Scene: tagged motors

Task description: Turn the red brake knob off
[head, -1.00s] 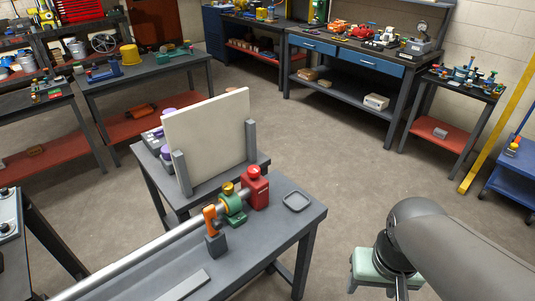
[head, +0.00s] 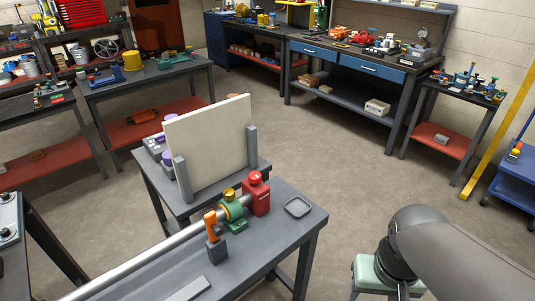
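A red box-shaped unit (head: 256,198) with a round red knob (head: 256,177) on top sits on the near grey bench (head: 290,230), at the end of a silver shaft (head: 150,260). I cannot tell from this view how the knob is turned. Next to it on the shaft are a green unit with a yellow cap (head: 230,205) and an orange clamp (head: 210,222) on a grey post. A grey arm link of mine shows at the lower right, to the right of the bench. My gripper is out of view.
A small dark tray (head: 298,207) lies right of the red unit. A pale upright panel (head: 210,145) in grey posts stands behind it. A green-topped stool (head: 372,275) is at the lower right. Open floor (head: 340,165) lies beyond the bench.

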